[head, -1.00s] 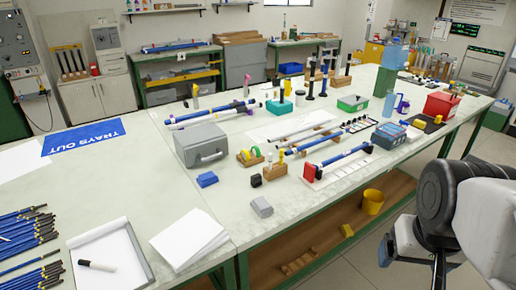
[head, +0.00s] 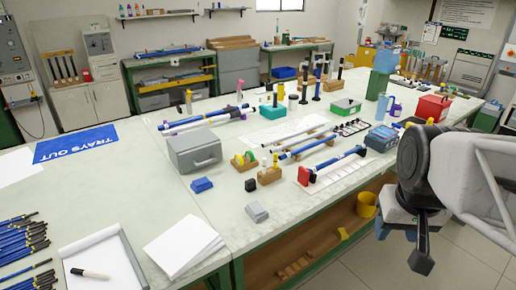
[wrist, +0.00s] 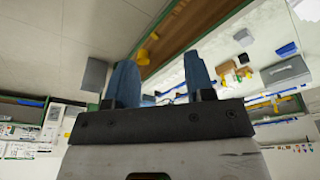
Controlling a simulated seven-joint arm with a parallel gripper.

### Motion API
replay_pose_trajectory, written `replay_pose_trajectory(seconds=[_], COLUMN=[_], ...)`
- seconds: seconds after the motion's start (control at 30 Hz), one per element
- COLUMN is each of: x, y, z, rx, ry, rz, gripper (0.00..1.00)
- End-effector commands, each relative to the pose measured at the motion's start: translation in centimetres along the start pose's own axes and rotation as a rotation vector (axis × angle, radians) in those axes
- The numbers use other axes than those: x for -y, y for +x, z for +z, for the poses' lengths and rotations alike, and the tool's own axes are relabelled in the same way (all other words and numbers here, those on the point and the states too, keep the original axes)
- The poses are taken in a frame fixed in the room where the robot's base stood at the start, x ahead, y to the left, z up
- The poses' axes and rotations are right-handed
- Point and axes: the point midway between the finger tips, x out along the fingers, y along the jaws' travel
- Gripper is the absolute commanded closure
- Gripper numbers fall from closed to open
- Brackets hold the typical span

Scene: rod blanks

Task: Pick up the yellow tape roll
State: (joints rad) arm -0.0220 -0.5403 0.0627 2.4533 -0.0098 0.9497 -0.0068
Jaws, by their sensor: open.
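The yellow tape roll (head: 238,160) stands in a small wooden holder (head: 245,166) beside a green roll (head: 250,157), on the long pale table in the head view. In the wrist view the holder area shows small and tilted at the right, and I cannot clearly tell the roll there. My gripper (wrist: 160,78) is open, its two blue fingers wide apart with nothing between them. In the head view my arm's end is at the lower right, beyond the table's front edge and well apart from the roll.
A grey case (head: 195,152) stands left of the holder. A second wooden holder (head: 269,176) with small items is just right of it. A blue block (head: 201,185), a black block (head: 251,185) and a grey block (head: 257,211) lie nearer the front. A yellow bucket (head: 366,204) sits on the lower shelf.

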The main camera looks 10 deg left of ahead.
Motion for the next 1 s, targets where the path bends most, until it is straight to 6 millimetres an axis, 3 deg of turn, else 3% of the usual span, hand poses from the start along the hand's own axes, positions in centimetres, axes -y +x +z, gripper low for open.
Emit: replay_pose_trajectory(seconds=[0.47,1.0], x=[2.6,7.1], y=[-0.8,1.0], z=[-11.1,-23.2], rx=[0.03,0.065], ry=[-0.106,-0.225], rz=[-0.014,-0.03], gripper=[0.51,0.51])
